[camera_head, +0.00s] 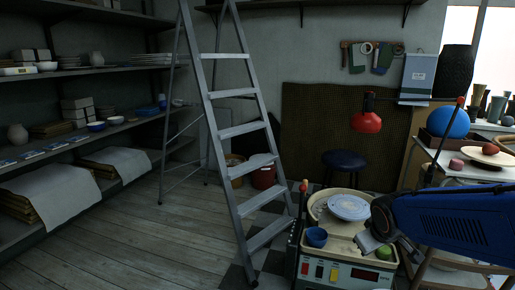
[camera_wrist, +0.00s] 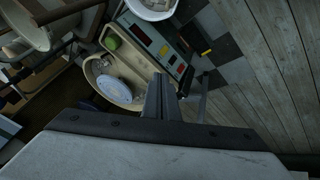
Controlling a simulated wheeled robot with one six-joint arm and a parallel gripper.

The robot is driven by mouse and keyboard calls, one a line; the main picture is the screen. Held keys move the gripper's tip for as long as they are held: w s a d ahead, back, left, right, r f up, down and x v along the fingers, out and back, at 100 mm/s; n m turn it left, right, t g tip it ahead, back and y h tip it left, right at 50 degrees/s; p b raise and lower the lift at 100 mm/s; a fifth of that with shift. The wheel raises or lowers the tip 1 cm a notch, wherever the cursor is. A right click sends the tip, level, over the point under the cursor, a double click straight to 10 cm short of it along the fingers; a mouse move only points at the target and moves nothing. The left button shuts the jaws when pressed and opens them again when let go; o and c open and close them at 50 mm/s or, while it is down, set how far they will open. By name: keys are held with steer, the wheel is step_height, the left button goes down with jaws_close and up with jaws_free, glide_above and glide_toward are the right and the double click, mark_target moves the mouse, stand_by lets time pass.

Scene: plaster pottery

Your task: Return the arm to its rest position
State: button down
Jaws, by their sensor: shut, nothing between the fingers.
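My arm, in a blue sleeve, reaches in from the right in the head view. My gripper (camera_head: 376,246) is at its end, over the right front of the pottery wheel unit (camera_head: 335,270). In the wrist view my gripper (camera_wrist: 161,93) is shut and empty, pointing toward the wheel unit. In the wrist view the disc (camera_wrist: 114,90) and green object (camera_wrist: 113,44) lie left of the fingers.
A grey stepladder (camera_head: 232,132) stands left of the wheel. A dark stool (camera_head: 344,161) is behind it. A table at right holds a blue ball (camera_head: 447,122) and a round board (camera_head: 487,155). Shelves (camera_head: 90,103) line the left wall. The wooden floor (camera_head: 130,225) at left is clear.

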steer(key=s+a+r+m, duration=0.1)
steer(key=s+r+m, duration=0.1)
steer(key=s, duration=0.7)
steer(key=s+a+r+m+g+y, duration=0.1)
steer(key=s+a+r+m, duration=0.1)
steer(key=s, duration=0.8)
steer(key=shift+s+a+r+y, duration=0.2)
steer(key=shift+s+r+y, duration=0.05)
steer(key=shift+y, duration=0.05)
